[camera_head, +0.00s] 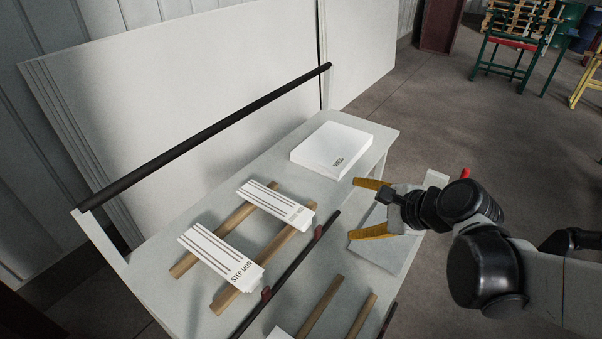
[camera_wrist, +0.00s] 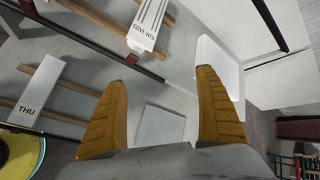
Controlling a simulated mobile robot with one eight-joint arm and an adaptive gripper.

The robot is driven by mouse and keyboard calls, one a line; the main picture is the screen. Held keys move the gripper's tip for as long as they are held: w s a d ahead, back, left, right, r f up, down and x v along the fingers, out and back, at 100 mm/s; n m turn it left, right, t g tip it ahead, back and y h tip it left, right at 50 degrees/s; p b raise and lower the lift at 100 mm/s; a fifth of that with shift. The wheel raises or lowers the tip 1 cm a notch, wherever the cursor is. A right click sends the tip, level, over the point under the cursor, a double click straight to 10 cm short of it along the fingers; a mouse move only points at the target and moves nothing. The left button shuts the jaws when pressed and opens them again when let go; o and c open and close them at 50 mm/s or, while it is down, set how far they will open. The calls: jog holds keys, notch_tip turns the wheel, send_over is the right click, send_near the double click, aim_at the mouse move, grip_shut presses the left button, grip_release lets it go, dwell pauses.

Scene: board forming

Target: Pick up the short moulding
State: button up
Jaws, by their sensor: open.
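My gripper (camera_head: 364,209) is open and empty, its yellow fingers spread over the right side of the table. It also shows in the wrist view (camera_wrist: 162,78), with nothing between the fingers. Two white grooved pieces lie across wooden strips in the head view: a nearer one (camera_head: 219,255) marked "STEP MON" and a farther one (camera_head: 274,204) that looks somewhat shorter. Both are left of my gripper and apart from it. A grooved piece (camera_wrist: 150,24) shows at the top of the wrist view. I cannot tell which is the short moulding.
A white slab marked "WED" (camera_head: 332,149) lies at the table's far end; a dark rail (camera_head: 287,276) crosses the table. A piece marked "THU" (camera_wrist: 41,92) lies on strips. A flat grey square (camera_wrist: 160,126) is between my fingers' view. Large white boards (camera_head: 190,75) lean behind.

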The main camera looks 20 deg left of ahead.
aim_at(280, 204)
jog(key=a+f+m+y, duration=0.1)
jog(key=a+f+m, duration=0.1)
jog(key=a, duration=0.2)
jog(key=w+a+f+m+g+y, duration=0.1)
jog(key=a+f+m+y, duration=0.1)
jog(key=a+m, duration=0.1)
jog(key=a+f+m+y+b, duration=0.1)
jog(key=a+f+m, duration=0.1)
jog(key=a, duration=0.3)
jog(key=shift+w+a+f+m+g+y, duration=0.2)
jog(key=shift+a+f+m+g+y, duration=0.1)
jog(key=shift+a+f+m, duration=0.1)
jog(key=b+x, duration=0.1)
jog(key=x, duration=0.3)
jog(key=shift+w+a+f+b, duration=0.1)
jog(key=shift+a+f+b, duration=0.05)
jog(key=shift+a+b, duration=0.2)
jog(key=b+x, duration=0.2)
jog(key=x, duration=0.3)
jog(key=shift+w+a, duration=0.15)
jog(key=shift+a, duration=0.25)
jog(key=c, duration=1.5)
